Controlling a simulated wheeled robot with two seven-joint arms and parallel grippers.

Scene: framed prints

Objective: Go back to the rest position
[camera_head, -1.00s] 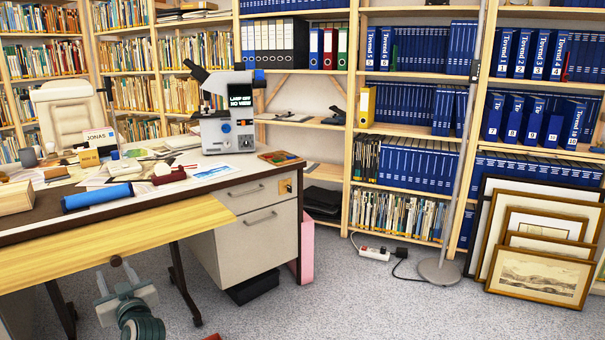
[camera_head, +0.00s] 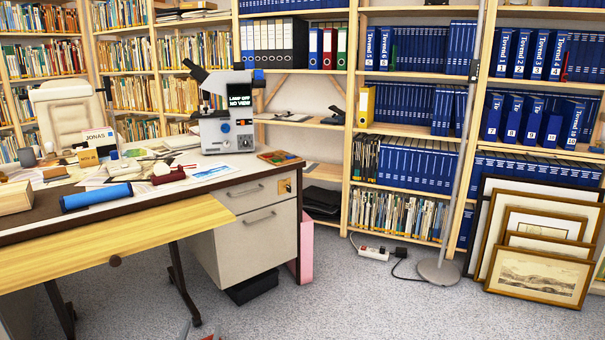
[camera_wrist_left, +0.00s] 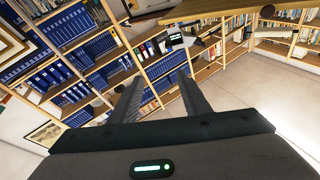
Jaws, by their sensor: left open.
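My left gripper (camera_wrist_left: 160,76) shows in the left wrist view with its two dark fingers apart and nothing between them. Beyond the fingers that view shows shelves and floor, tilted. My right gripper is not in view.
A desk (camera_head: 130,239) with a microscope (camera_head: 228,125) and a blue roll (camera_head: 97,197) stands at the left. Framed prints (camera_head: 538,275) lean against shelves at the right. A lamp stand base (camera_head: 438,272) and power strip (camera_head: 374,253) are on the floor. The carpet (camera_head: 360,310) in front is clear.

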